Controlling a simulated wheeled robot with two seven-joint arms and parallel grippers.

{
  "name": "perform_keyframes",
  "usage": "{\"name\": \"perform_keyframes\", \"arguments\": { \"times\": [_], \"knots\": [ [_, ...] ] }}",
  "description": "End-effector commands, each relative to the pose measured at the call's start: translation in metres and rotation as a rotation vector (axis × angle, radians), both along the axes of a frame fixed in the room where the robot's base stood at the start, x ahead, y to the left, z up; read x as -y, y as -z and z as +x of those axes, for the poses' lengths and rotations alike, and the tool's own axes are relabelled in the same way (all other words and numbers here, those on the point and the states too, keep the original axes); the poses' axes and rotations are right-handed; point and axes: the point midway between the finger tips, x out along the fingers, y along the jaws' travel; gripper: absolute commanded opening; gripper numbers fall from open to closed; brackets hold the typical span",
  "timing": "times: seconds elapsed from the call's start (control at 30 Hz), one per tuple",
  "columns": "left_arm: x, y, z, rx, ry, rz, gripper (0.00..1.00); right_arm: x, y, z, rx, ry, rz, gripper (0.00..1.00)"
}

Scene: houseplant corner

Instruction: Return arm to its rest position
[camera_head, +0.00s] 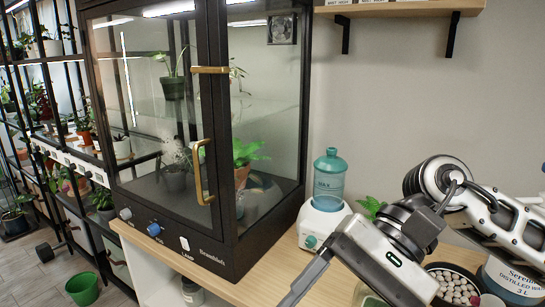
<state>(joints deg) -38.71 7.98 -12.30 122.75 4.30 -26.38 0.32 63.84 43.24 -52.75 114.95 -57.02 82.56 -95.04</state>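My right arm comes in from the right, over the wooden counter. Its gripper (318,288) is at the bottom middle, right of the glass cabinet (272,215) and in front of the white humidifier base (318,222). One dark finger points down and left towards the bottom edge. The other finger is not clearly seen, so I cannot tell the opening, and no held thing shows. The cabinet's front glass door (160,110) has a brass handle (201,172) and looks closed. My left gripper is not in view.
A teal bottle (330,180) stands on the humidifier. A dark pot of pellets (455,287) and a labelled container (510,280) sit beneath or beside my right arm. A wall shelf (400,8) hangs above. A green bucket (83,289) stands on the floor.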

Motion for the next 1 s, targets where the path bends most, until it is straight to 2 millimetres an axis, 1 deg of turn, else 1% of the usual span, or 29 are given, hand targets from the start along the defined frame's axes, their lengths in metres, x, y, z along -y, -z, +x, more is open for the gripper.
{"name": "perform_keyframes", "arguments": {
  "times": [0.03,0.07,0.1,0.17,0.2,0.23,0.27,0.3,0.37,0.4,0.47,0.5,0.57,0.6,0.63,0.67,0.7,0.73,0.77,0.8,0.87,0.9,1.0],
  "knots": [
    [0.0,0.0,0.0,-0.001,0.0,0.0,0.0,-0.02,-0.002,-0.011,-0.16,0.052,0.091,0.73],
    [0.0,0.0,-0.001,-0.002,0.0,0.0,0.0,-0.031,-0.007,-0.015,-0.267,0.094,0.145,0.73],
    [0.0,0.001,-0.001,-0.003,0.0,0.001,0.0,-0.044,-0.015,-0.019,-0.426,0.151,0.219,0.73],
    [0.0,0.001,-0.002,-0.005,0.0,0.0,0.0,-0.059,-0.028,-0.019,-0.684,0.238,0.319,0.73],
    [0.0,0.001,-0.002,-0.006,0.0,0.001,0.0,-0.065,-0.037,-0.014,-0.866,0.292,0.378,0.73],
    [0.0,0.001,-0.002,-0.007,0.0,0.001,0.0,-0.067,-0.042,-0.009,-1.006,0.333,0.42,0.73],
    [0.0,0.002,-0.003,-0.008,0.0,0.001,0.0,-0.068,-0.046,-0.002,-1.148,0.37,0.46,0.73],
    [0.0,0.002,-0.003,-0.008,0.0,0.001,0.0,-0.067,-0.049,0.01,-1.345,0.418,0.507,0.73],
    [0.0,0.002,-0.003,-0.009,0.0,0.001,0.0,-0.061,-0.047,0.03,-1.647,0.481,0.574,0.73],
    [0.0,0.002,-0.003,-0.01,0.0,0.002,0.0,-0.054,-0.04,0.046,-1.855,0.519,0.615,0.73],
    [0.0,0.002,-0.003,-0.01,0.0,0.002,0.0,-0.04,-0.02,0.068,-2.172,0.561,0.673,0.73],
    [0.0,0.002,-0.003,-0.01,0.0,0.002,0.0,-0.029,-0.002,0.081,-2.387,0.581,0.711,0.73],
    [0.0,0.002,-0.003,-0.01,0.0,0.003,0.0,-0.011,0.035,0.096,-2.712,0.593,0.77,0.73],
    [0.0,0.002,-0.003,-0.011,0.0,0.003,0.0,0.001,0.063,0.101,-2.924,0.586,0.812,0.73],
    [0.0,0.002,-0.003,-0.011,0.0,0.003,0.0,0.01,0.084,0.103,2.89,-0.54,-0.794,0.73],
    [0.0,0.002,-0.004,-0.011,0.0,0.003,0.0,0.019,0.106,0.102,2.765,-0.481,-0.756,0.73],
    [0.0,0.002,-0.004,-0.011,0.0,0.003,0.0,0.029,0.135,0.098,2.604,-0.405,-0.712,0.73],
    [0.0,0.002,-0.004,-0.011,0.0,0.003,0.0,0.036,0.156,0.092,2.487,-0.353,-0.683,0.73],
    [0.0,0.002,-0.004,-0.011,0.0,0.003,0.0,0.043,0.176,0.086,2.378,-0.302,-0.658,0.73],
    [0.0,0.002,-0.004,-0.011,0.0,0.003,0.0,0.05,0.201,0.074,2.239,-0.242,-0.631,0.73],
    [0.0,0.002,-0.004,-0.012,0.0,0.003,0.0,0.06,0.234,0.056,2.054,-0.162,-0.598,0.73],
    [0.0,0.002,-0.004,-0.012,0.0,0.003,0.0,0.065,0.252,0.043,1.946,-0.116,-0.582,0.73],
    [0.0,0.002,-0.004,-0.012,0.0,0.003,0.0,0.073,0.286,0.014,1.738,-0.033,-0.558,0.73]
  ]
}}
